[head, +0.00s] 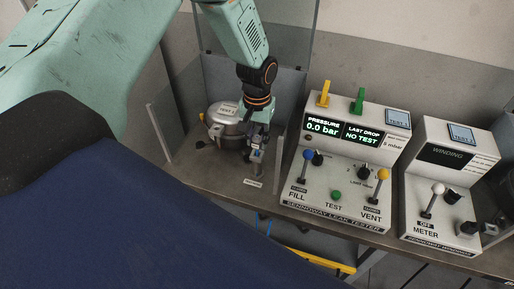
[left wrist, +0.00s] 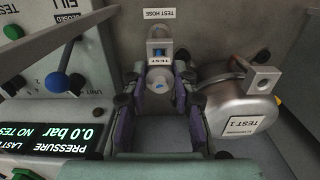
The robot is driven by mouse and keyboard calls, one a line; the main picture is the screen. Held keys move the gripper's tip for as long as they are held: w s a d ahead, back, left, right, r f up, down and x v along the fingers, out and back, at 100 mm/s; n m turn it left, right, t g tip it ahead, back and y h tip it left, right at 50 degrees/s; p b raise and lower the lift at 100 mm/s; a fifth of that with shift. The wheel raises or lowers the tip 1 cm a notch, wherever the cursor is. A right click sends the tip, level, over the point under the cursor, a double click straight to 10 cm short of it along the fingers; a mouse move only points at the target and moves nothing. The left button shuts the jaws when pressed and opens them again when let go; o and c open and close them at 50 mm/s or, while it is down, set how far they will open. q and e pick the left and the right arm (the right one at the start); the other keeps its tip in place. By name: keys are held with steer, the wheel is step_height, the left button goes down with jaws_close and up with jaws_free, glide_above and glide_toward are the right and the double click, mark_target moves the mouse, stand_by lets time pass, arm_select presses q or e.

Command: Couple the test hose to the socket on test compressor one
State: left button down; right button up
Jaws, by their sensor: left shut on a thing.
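The test compressor (head: 228,125), a silver rounded can with a TEST 1 label, stands on the bench; it also shows in the left wrist view (left wrist: 242,110). A light metal block with a dark hole (left wrist: 263,78), perhaps its socket, sticks out from its side. My left gripper (left wrist: 159,82) is shut on the test hose coupling (left wrist: 160,77), a grey round-ended piece with a blue centre and a TEST tag. The coupling is beside the compressor, by the TEST HOSE label on the bench. In the head view my gripper (head: 254,150) partly hides it. My right gripper is not in view.
The leak tester (head: 345,165) with its levers and displays stands close right of my gripper. A winding meter (head: 450,190) is farther right. Clear panels (head: 160,130) stand around the compressor. Bare bench (head: 215,170) lies in front of it.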

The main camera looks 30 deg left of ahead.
arm_select(q)
steer(key=shift+r+p, duration=1.15)
steer(key=shift+r, duration=0.25)
steer(key=a+r+m+b, duration=0.1)
steer(key=a+r+m, duration=0.2)
steer(key=a+m, duration=0.3)
steer(key=a+r+m+b, duration=0.1)
steer(key=a+r+m, duration=0.2)
steer(key=a+m, duration=0.2)
steer(key=a, duration=0.3)
steer(key=shift+s+a+m+b, duration=0.15)
steer(key=shift+s+m+b, duration=0.2)
steer(key=shift+m+b, duration=0.05)
steer(key=shift+r, duration=0.1)
